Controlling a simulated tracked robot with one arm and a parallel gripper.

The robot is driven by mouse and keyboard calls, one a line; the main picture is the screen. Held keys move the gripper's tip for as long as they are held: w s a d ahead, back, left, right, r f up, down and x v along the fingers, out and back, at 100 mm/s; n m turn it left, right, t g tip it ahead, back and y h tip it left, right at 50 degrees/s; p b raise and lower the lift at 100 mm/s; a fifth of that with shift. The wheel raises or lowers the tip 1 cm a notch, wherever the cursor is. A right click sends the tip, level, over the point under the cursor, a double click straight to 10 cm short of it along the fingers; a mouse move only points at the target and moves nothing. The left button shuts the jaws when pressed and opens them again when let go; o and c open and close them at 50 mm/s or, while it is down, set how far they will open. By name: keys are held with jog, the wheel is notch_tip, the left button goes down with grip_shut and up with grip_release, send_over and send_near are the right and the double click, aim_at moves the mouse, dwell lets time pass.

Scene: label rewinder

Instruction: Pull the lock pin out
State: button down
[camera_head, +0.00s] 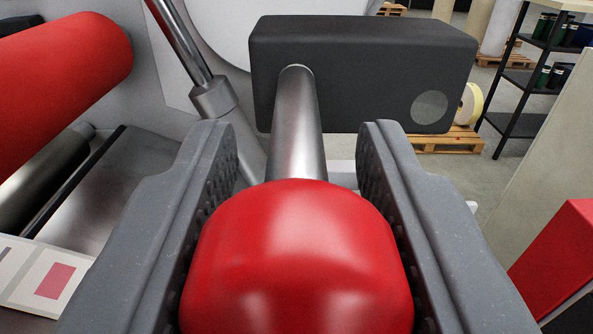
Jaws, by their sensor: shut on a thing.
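The lock pin shows as a red rounded knob (297,262) on a bright metal shaft (297,130). The shaft runs away from me to the face of a dark grey block (390,75), where its far end meets the block. My gripper (298,165) has one grey ribbed finger on each side of the knob and is shut on it. The fingertips reach past the knob along the shaft, with gaps between them and the shaft. How deep the shaft sits in the block is hidden.
A red roller (60,85) and a slanted metal rod (183,40) are at the left. A label strip (45,275) lies at the lower left. A red part (560,260) is at the lower right. A shelf rack (530,80) and a pallet (445,140) stand farther back.

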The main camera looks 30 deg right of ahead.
jog(key=shift+a, duration=0.1)
jog(key=shift+f, duration=0.1)
jog(key=c, duration=1.2)
grip_release()
jog(key=shift+c, duration=0.2)
jog(key=shift+o, duration=1.2)
jog(key=shift+s+a, duration=0.1)
jog(key=shift+a, duration=0.1)
jog(key=shift+d, duration=0.15)
jog(key=b+v, duration=0.2)
jog(key=v, duration=1.1)
jog(key=shift+s+a+b, duration=0.25)
jog(key=shift+b, duration=0.05)
